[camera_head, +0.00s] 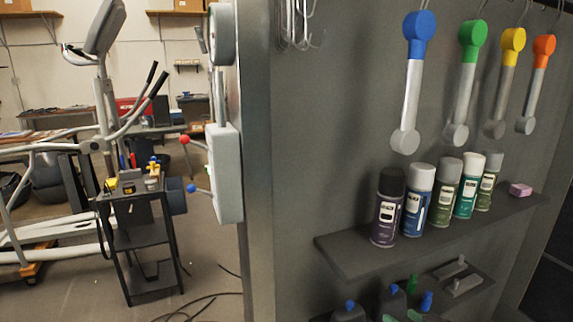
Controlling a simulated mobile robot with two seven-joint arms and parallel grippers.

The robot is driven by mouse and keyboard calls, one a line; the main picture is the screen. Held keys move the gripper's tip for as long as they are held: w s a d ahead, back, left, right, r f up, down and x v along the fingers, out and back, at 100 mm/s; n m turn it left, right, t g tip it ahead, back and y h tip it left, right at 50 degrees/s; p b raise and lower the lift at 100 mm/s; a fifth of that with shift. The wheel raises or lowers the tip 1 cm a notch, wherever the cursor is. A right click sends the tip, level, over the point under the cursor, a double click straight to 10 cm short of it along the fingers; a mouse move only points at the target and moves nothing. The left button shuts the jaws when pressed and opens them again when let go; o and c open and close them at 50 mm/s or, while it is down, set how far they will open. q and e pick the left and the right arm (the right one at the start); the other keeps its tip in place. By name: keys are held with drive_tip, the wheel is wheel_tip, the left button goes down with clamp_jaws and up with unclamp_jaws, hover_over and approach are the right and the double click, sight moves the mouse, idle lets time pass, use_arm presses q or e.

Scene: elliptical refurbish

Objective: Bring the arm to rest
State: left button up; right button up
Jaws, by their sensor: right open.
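I cannot make out either of my grippers or arms in the head view. Four-coloured link-like bars hang from hooks on the grey panel (330,130): a blue-topped bar (411,85), a green-topped bar (466,85), a yellow-topped bar (503,85) and an orange-topped bar (536,85). Nothing is seen gripping or touching them.
Several spray cans, including a dark purple one (388,210), and a pink block (521,190) stand on the dark shelf (345,255). Bottles (349,311) stand lower down. A black cart (140,240) and an elliptical machine (100,120) stand left. Cables (200,302) lie on the floor.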

drive_tip(key=s+a+f+g+h, duration=0.1)
drive_tip(key=s+a+f, duration=0.1)
drive_tip(key=s+f, duration=1)
drive_tip(key=s+a+f+g+h, duration=0.1)
drive_tip(key=s+a+f+g, duration=0.1)
drive_tip(key=s+f, duration=1)
drive_tip(key=s+a, duration=0.1)
drive_tip(key=s, duration=0.4)
drive_tip(key=shift+g, duration=0.3)
drive_tip(key=shift+w, duration=0.1)
idle(1.0)
